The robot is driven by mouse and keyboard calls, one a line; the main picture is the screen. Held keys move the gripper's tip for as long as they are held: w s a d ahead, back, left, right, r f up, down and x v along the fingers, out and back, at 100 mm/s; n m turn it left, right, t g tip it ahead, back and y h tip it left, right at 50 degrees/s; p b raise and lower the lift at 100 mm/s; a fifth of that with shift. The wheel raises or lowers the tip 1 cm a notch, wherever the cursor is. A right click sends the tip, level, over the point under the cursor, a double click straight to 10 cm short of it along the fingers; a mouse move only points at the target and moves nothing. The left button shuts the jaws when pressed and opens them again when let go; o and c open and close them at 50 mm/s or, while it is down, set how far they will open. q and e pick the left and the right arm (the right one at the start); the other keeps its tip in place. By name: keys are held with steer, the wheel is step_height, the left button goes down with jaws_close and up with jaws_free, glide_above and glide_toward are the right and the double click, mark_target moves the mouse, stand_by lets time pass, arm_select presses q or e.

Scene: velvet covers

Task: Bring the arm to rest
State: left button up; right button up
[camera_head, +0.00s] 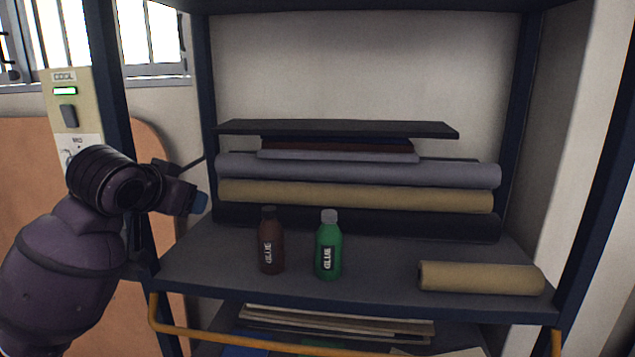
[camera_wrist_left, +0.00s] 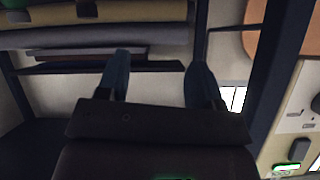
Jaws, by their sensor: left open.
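My left arm comes in from the left in the head view, with its gripper (camera_head: 198,192) raised near the shelf's left post. In the left wrist view the same gripper (camera_wrist_left: 159,78) shows its two blue fingertips spread apart with nothing between them. It is open and empty, apart from the bottles and rolls. My right gripper is in neither view.
A brown glue bottle (camera_head: 270,242) and a green glue bottle (camera_head: 328,248) stand upright on the dark shelf (camera_head: 375,275). A tan roll (camera_head: 480,277) lies at right. Stacked rolls (camera_head: 360,171) lie behind. The left post (camera_head: 112,110) is close to my arm.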

arm_select(q)
steer(key=s+a+f+g, duration=0.1)
steer(key=s+f, duration=0.4)
steer(key=f, duration=0.3)
steer(key=s+a+f+n+g+y, duration=0.15)
steer(key=s+f, duration=0.25)
steer(key=f, duration=0.5)
steer(key=s+f+g+h, duration=0.1)
steer(key=s+f+g, duration=0.1)
steer(key=s+f, duration=0.45)
steer(key=s+a+f+n+g+y, duration=0.1)
steer(key=s+f+g, duration=0.1)
steer(key=s+f, duration=0.65)
steer(key=s+a+f+n+g+y, duration=0.15)
steer(key=s+f, duration=0.35)
steer(key=s, duration=0.7)
steer(key=w+f+m+t+h, duration=0.1)
steer(key=w+f+t, duration=0.6)
steer(key=f, duration=0.3)
steer(key=shift+w+d+t, duration=0.2)
steer(key=shift+d+t, duration=0.15)
steer(key=shift+t, duration=0.15)
steer(key=shift+f, duration=0.1)
